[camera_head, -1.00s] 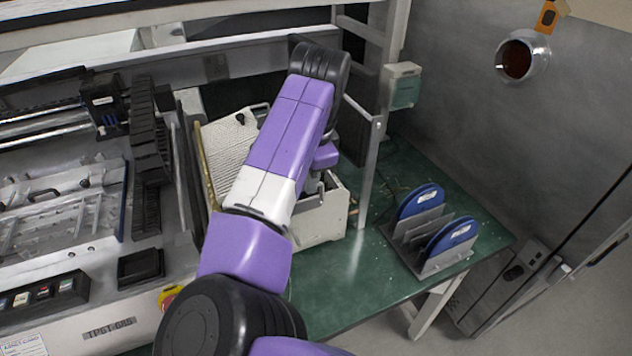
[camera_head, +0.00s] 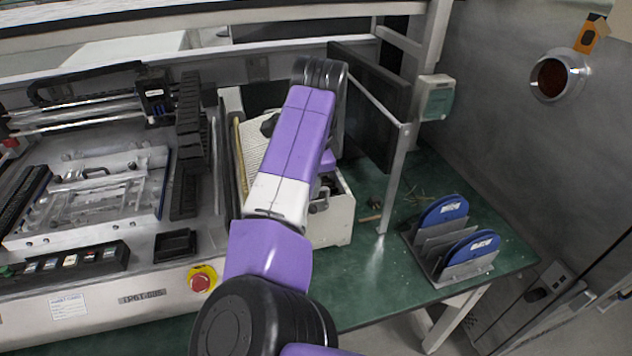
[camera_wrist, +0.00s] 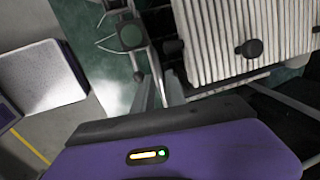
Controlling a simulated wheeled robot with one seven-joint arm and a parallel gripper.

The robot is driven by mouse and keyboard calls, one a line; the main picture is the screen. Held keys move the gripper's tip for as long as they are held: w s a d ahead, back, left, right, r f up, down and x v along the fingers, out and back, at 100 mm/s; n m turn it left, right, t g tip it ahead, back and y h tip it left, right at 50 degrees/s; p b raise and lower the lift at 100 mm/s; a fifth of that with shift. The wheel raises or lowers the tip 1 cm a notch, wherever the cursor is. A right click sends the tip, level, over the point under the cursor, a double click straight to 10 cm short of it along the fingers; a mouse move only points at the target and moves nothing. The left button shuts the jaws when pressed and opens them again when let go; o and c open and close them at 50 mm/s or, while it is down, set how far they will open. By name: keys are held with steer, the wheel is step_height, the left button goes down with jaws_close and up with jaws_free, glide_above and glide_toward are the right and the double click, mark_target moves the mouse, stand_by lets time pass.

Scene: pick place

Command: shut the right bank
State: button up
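A pale ribbed panel with a round black knob fills the upper right of the wrist view (camera_wrist: 250,25). The panel also shows beside my arm in the head view (camera_head: 252,142), tilted over a white box (camera_head: 335,218). I cannot tell which part is the right bank. My gripper (camera_wrist: 160,92) is in the wrist view, below and left of the panel and apart from the knob. Its purple housing fills the bottom edge. Its fingers are too unclear to judge their opening. In the head view my arm hides it and part of the box.
A grey machine (camera_head: 95,205) with a red stop button (camera_head: 201,280) stands left of the box. A metal post (camera_head: 394,180) and a rack with blue discs (camera_head: 447,250) stand to the right on the green table (camera_head: 360,290). Table between box and rack is mostly clear.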

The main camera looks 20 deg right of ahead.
steer(key=shift+o, duration=0.9)
steer(key=shift+d, duration=0.1)
step_height(320, 180, up, 8)
steer(key=s, duration=0.1)
steer(key=shift+s+f+b, duration=0.15)
steer(key=shift+s+b, duration=0.1)
steer(key=shift+b, duration=0.15)
